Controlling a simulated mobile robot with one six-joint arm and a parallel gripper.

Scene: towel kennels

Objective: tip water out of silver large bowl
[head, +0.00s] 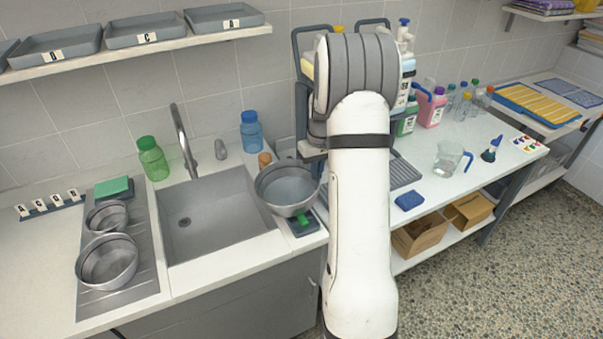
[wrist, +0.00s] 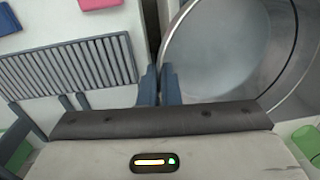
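The silver large bowl (head: 284,207) is level at the right edge of the sink. It fills the right of the wrist view (wrist: 215,50). Its inside looks smooth and grey-blue; I cannot clearly make out a water line. My gripper (wrist: 159,84) is shut on the bowl's near rim, one finger inside and one outside. In the head view my arm hides most of the gripper. I cannot tell whether the bowl is clear of what lies under it. The sink (head: 222,228) is empty, just left of the bowl.
Two more metal bowls, a smaller one (head: 106,217) and a larger one (head: 106,264), sit on the left drainboard. A tap (head: 184,140), a green bottle (head: 153,160) and a blue bottle (head: 251,133) stand behind the sink. A dark device with green (head: 303,226) lies below the held bowl.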

